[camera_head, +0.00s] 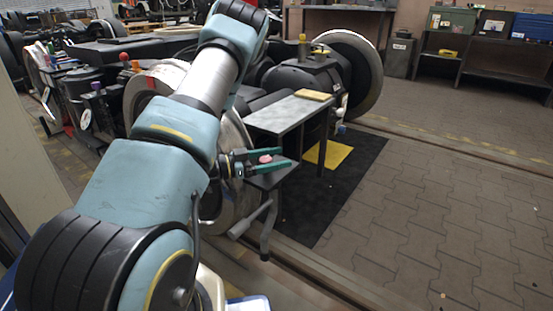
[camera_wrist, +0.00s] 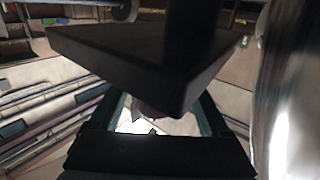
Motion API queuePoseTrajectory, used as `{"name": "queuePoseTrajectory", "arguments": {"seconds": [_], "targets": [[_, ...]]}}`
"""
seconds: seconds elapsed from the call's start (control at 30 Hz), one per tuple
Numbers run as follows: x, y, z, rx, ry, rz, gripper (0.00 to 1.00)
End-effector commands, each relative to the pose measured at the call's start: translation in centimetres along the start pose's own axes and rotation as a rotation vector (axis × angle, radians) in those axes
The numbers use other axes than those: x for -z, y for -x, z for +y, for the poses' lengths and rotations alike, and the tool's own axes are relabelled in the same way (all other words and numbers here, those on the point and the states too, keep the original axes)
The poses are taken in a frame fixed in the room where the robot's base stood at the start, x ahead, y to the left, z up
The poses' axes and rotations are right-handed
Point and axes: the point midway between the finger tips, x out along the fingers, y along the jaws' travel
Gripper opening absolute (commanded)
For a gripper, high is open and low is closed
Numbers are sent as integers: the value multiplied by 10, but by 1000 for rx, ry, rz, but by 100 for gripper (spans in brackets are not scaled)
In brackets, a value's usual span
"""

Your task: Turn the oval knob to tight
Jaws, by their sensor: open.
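A small reddish-pink rounded piece (camera_head: 265,158), which looks like the oval knob, shows between the green fingers of my gripper (camera_head: 286,158) in the head view. My gripper is open, one finger on each side of the knob; I cannot tell whether either finger touches it. In the wrist view a dull reddish part of the knob (camera_wrist: 150,109) shows between the fingers, under a dark plate (camera_wrist: 140,60). The plate hides most of the knob and the fingertips. No tight mark is readable, and the knob's angle cannot be told.
A grey bench (camera_head: 290,112) with a yellow item (camera_head: 313,95) stands just behind my gripper. A large wheel (camera_head: 358,75) is beyond it. A grey-handled lever (camera_head: 240,228) hangs below. A black mat (camera_head: 350,185) and open paving (camera_head: 450,200) lie to the right.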

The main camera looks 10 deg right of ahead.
Motion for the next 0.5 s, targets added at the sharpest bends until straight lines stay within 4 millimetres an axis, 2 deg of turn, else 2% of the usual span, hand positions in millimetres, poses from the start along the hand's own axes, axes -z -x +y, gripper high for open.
{"name": "queuePoseTrajectory", "arguments": {"seconds": [0.3, 0.5], "targets": [[60, 0, 0, 1, -3, 4, 81], [88, 0, 0, -1, -2, 3, 81]]}}
